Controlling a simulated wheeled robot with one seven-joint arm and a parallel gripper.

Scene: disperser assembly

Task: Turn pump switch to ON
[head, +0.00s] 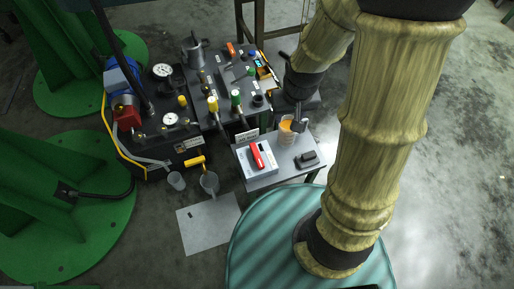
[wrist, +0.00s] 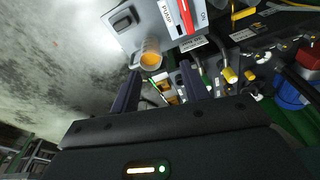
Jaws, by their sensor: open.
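The pump switch (head: 257,155) is a red lever on a pale box (head: 268,168), which stands on a small grey table. In the wrist view the red lever (wrist: 186,18) lies between the printed words PUMP and ON; which way it is set I cannot tell for sure. My gripper (wrist: 158,85) is open, with its two dark fingers apart and nothing clearly held between them. In the head view my gripper (head: 298,118) is at the table's back right, close to the cup and to the right of the switch, not touching the lever.
A clear cup of orange liquid (head: 286,131) stands behind the switch box; it also shows beyond my fingers in the wrist view (wrist: 151,56). A small black object (head: 307,159) sits on the table's right. Black equipment with gauges, knobs and valves (head: 172,121) crowds the left and back.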

